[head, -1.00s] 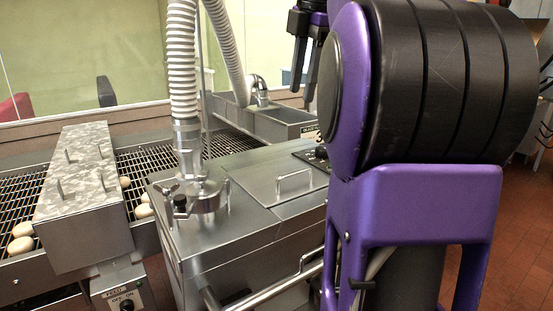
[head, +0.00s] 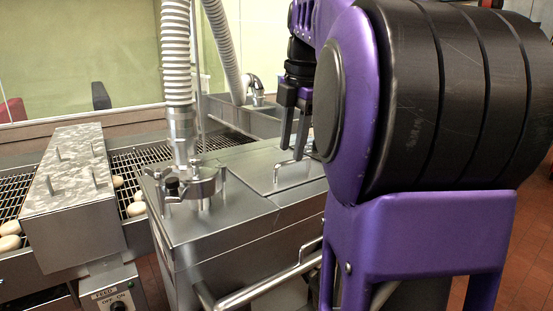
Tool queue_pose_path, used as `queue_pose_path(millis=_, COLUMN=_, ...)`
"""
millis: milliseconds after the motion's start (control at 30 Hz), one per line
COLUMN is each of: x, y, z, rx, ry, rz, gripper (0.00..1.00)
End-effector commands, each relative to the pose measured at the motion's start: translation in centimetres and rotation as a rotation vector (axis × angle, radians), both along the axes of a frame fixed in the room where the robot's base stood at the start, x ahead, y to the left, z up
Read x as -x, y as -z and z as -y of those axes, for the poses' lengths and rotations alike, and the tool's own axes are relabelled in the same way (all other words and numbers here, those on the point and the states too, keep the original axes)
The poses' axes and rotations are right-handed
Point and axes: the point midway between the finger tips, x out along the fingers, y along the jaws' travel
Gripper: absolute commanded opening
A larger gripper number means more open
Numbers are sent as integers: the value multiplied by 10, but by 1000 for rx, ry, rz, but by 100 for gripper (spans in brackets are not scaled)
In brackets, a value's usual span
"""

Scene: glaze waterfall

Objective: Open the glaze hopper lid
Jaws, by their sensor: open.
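The glaze hopper is the steel box in the middle of the head view, and its lid (head: 258,179) lies flat and closed on top. A bar handle (head: 290,174) stands up from the lid. My gripper (head: 292,148) points down with its two dark fingers apart and empty. In the picture its fingertips are just above and behind the right part of the handle; I cannot tell whether they touch it. My purple and black arm hides the right side of the hopper.
A hose (head: 177,70) with a clamp fitting (head: 195,184) rises left of the lid. A pipe rail (head: 265,288) runs along the hopper's front. A conveyor grid (head: 150,160) with pale doughnuts, a metal cover (head: 75,180) and a feed switch box (head: 112,292) are at the left.

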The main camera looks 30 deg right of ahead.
Motion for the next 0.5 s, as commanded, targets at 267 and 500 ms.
queue_pose_path(millis=267, x=-4, y=21, z=0, rx=0, ry=1, rz=0, gripper=44)
queue_pose_path(millis=500, x=-4, y=21, z=0, rx=0, ry=1, rz=0, gripper=44)
